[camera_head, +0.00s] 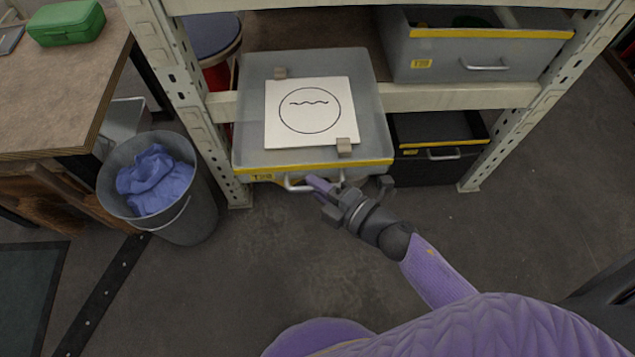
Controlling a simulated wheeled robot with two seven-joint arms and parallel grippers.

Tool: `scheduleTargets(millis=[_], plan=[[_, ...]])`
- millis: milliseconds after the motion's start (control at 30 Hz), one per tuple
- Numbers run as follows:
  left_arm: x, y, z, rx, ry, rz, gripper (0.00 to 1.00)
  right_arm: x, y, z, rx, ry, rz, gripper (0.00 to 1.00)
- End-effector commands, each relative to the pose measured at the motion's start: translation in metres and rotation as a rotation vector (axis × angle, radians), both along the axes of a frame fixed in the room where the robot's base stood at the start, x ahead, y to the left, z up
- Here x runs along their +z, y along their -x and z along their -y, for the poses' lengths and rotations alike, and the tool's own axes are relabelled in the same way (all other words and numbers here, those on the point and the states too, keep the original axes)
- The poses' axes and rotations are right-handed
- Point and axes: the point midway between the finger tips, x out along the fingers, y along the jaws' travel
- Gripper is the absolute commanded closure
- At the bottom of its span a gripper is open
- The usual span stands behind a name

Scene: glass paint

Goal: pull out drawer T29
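A grey drawer (250,110) with a yellow front edge juts forward from the shelf rack, left of centre. Its yellow label (262,177) is partly covered and too small to read in full, so I cannot confirm T29. A white sheet (285,120) with a circle and a wavy line lies on top, with a small brown block at each of two corners. The drawer's pale handle (296,186) is at the front. My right gripper (350,190) is at the handle's right part; whether its fingers close on the bar is unclear. My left gripper is out of view.
Another grey drawer (520,60) sits upper right in the rack, with a dark drawer (437,165) below it. A grey bin (190,222) with blue cloth stands left of the drawer. A workbench (60,85) holds a green case (66,22). The floor in front is clear.

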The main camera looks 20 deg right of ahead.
Motion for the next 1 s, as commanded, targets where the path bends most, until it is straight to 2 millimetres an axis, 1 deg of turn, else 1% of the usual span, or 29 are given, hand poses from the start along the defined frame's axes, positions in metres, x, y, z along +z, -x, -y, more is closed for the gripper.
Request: scheduleTargets(millis=[33, 67, 100, 167, 400, 467, 567, 700, 800, 900, 1000], plan=[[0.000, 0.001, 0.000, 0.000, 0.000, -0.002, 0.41, -0.001, 0.000, 0.000, -0.001, 0.001, -0.002, 0.74], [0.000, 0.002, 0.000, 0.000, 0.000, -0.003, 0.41, -0.001, 0.000, 0.000, -0.001, 0.001, -0.002, 0.68], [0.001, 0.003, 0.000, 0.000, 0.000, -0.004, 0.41, -0.001, 0.000, 0.000, -0.001, 0.001, -0.002, 0.59], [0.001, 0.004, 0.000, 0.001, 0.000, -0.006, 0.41, -0.001, 0.000, 0.000, -0.001, 0.001, -0.001, 0.48], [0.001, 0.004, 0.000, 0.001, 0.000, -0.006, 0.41, 0.000, 0.000, 0.000, 0.000, 0.000, -0.001, 0.48], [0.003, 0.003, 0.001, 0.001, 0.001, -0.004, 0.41, 0.001, 0.003, 0.002, 0.000, 0.000, -0.001, 0.48], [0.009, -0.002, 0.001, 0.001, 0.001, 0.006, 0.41, 0.006, 0.020, 0.011, -0.001, 0.000, -0.002, 0.48], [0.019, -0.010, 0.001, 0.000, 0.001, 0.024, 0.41, 0.012, 0.052, 0.029, -0.002, 0.000, -0.002, 0.48], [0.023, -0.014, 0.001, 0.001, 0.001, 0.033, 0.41, 0.015, 0.070, 0.040, -0.002, 0.000, -0.002, 0.48], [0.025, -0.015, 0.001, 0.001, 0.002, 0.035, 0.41, 0.015, 0.081, 0.046, -0.001, 0.001, -0.001, 0.48], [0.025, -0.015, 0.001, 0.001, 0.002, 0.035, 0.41, 0.015, 0.085, 0.049, -0.001, 0.001, -0.001, 0.48]])
